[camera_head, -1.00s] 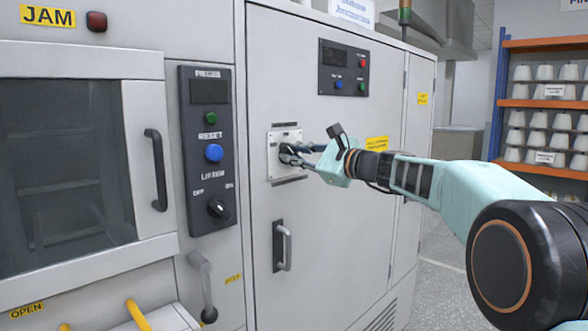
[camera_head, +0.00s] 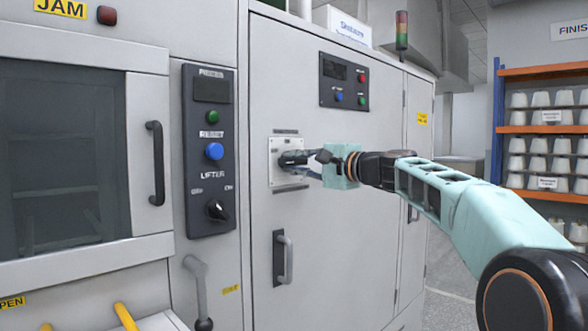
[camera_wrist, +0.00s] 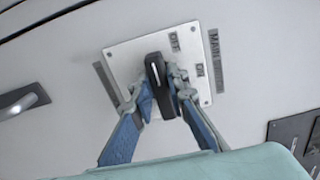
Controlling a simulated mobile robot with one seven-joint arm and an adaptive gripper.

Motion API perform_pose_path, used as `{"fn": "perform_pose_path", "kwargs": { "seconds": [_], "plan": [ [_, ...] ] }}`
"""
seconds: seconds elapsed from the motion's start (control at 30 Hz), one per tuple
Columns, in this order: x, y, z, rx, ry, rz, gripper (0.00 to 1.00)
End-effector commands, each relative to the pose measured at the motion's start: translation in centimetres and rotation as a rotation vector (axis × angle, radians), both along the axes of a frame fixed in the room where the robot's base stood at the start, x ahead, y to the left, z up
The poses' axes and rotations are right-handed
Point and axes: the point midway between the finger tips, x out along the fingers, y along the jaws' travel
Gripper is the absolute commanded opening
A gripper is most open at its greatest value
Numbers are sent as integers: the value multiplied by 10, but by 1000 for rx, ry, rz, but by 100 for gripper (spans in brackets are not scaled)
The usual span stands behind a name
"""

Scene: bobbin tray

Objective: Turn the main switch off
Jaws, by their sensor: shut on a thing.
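The main switch is a black knob (camera_wrist: 160,85) with a white line, on a pale square plate (camera_wrist: 120,50) marked OFF and ON. In the wrist view the knob's long axis is nearly upright, its white-lined end beside the OFF mark and away from ON. My gripper (camera_wrist: 162,95) is shut on the knob, one blue finger on each side. In the head view the plate (camera_head: 279,177) sits on the grey cabinet, and the knob (camera_head: 291,159) lies about level, partly hidden by my gripper (camera_head: 303,161).
A door handle (camera_head: 285,258) stands out below the switch. A black lifter panel (camera_head: 209,130) with buttons and a rotary knob is at left. Another button panel (camera_head: 344,82) is above right. Orange shelves (camera_head: 548,129) stand at far right.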

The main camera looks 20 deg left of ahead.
Motion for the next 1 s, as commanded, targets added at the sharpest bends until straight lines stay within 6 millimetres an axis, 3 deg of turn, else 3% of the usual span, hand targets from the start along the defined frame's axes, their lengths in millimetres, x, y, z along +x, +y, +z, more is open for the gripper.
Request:
{"fn": "perform_pose_path", "kwargs": {
  "seconds": [0.6, 0.63, 0.77, 1.0],
  "plan": [
    [0, 0, 0, -21, -33, 0, 0],
    [0, 0, 0, -21, -33, 0, 18],
    [0, 0, 0, -19, -33, 0, 32],
    [0, 0, 0, -19, -32, 0, 32]
  ]
}}
